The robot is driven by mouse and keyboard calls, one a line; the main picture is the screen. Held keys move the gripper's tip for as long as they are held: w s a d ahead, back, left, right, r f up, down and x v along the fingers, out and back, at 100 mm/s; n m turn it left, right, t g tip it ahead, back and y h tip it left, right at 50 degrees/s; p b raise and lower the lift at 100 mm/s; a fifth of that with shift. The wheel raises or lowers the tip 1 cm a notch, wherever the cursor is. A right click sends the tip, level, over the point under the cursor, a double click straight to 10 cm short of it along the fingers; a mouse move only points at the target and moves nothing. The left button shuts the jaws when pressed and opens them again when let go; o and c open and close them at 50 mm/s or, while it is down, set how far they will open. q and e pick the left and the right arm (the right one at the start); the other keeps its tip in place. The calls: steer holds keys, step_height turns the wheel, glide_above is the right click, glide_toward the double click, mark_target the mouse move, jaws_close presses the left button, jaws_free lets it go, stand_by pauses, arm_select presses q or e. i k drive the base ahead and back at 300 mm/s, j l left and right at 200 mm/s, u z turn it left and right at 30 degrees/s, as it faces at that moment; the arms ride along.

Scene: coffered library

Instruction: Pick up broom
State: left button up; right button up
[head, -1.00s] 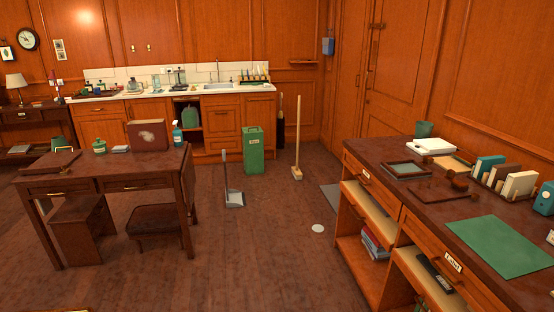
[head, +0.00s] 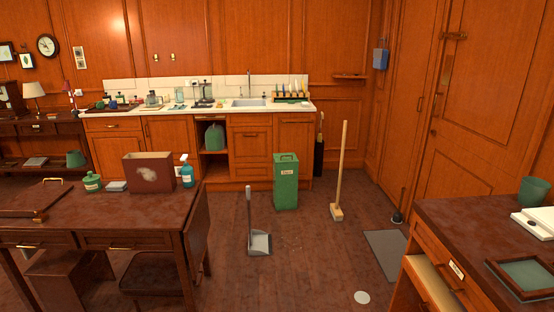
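The broom (head: 341,165) stands upright on the dark wooden floor in the head view, right of the middle. It has a long pale wooden handle and a small block-shaped head (head: 337,212) at the floor. It stands apart from the green bin (head: 286,182) to its left. Neither of my grippers shows in the head view.
A grey dustpan (head: 259,242) with an upright handle stands on the floor ahead. A desk (head: 150,219) is at the left and a counter (head: 458,215) at the right, with open floor between. A grey mat (head: 388,252) and a white disc (head: 362,297) lie on the floor.

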mark_target(337, 212)
steer(key=i+z, duration=0.15)
steer(key=i, duration=0.7)
steer(key=i+z, duration=0.15)
steer(key=i, duration=0.7)
steer(key=i+j+z, duration=0.15)
steer(key=i, duration=0.65)
steer(key=i+z, duration=0.25)
steer(key=i, duration=0.2)
steer(key=i+z, duration=0.2)
steer(key=i, duration=0.3)
steer(key=i+z, duration=0.25)
steer(key=i, duration=0.2)
steer(key=i+j+z, duration=0.25)
steer(key=i, duration=0.2)
steer(key=i+j+z, duration=0.2)
steer(key=i, duration=0.2)
